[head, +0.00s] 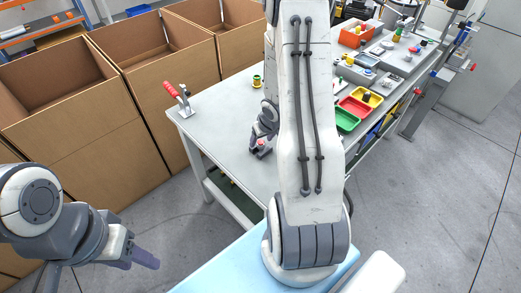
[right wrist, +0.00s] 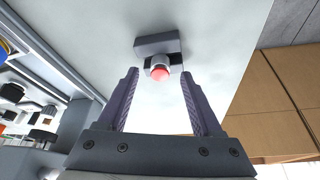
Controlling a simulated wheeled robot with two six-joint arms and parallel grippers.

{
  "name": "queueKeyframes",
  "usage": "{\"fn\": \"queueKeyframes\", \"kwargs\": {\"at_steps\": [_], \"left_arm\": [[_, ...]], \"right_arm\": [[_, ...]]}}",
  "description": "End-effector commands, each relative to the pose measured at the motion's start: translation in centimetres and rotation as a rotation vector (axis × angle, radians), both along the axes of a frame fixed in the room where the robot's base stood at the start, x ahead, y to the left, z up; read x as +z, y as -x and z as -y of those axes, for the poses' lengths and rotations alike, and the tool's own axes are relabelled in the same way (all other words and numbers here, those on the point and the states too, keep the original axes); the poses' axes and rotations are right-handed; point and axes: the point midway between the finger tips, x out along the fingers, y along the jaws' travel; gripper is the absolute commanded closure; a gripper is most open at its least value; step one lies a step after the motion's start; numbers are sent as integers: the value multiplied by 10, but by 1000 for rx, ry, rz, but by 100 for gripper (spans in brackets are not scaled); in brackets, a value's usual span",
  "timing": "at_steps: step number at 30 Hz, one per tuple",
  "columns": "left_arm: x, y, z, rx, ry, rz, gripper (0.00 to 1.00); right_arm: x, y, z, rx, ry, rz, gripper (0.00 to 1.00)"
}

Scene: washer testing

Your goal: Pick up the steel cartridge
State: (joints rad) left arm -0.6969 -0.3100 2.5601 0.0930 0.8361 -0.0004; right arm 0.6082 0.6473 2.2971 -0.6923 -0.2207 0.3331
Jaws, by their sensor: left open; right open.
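In the right wrist view a short silver cylinder with a red end (right wrist: 160,70) sits at a dark grey block (right wrist: 158,45) on the pale table. I cannot tell for certain whether it is the steel cartridge. My right gripper (right wrist: 160,78) is open, with one finger on each side of the red end in the picture; nothing is held. In the head view my right gripper (head: 262,142) is low over the table, with red showing at its fingers, partly hidden by my arm. My left gripper (head: 143,259) is open and empty at lower left, off the table.
A red-handled clamp (head: 177,95) stands at the grey table's (head: 222,108) left corner. A small yellow-green part (head: 257,81) stands farther back. Green (head: 346,120), red (head: 355,106) and yellow (head: 367,97) bins line the right side. Cardboard boxes (head: 96,150) stand left of the table.

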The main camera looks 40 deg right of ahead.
Motion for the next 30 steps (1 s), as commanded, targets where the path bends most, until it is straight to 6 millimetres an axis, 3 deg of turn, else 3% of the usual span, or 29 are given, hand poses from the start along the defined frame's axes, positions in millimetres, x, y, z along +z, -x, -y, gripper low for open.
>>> {"fn": "queueKeyframes", "kwargs": {"at_steps": [3, 10, 11, 15, 16, 25, 30], "left_arm": [[-5, 0, 0, 0, 0, 0, 50], [-4, 0, 0, 0, 0, 0, 50], [-4, 0, 0, 0, 0, 0, 50], [-4, 0, 0, 0, 0, 0, 50], [-4, 0, 0, 0, 0, 0, 50], [-3, 0, 0, 0, 0, 0, 50], [5, 0, 0, 0, 0, 0, 50]], "right_arm": [[-10, -4, 1, -1, 0, 0, 33], [-10, -4, 1, 0, 1, 0, 33], [-10, -4, 1, 0, 1, 0, 41], [-10, -4, 1, -1, 1, 0, 95], [-10, -4, 1, -1, 1, 0, 100], [-9, -4, 1, -1, 1, 0, 100], [3, -4, 1, 1, 1, 0, 100]]}}
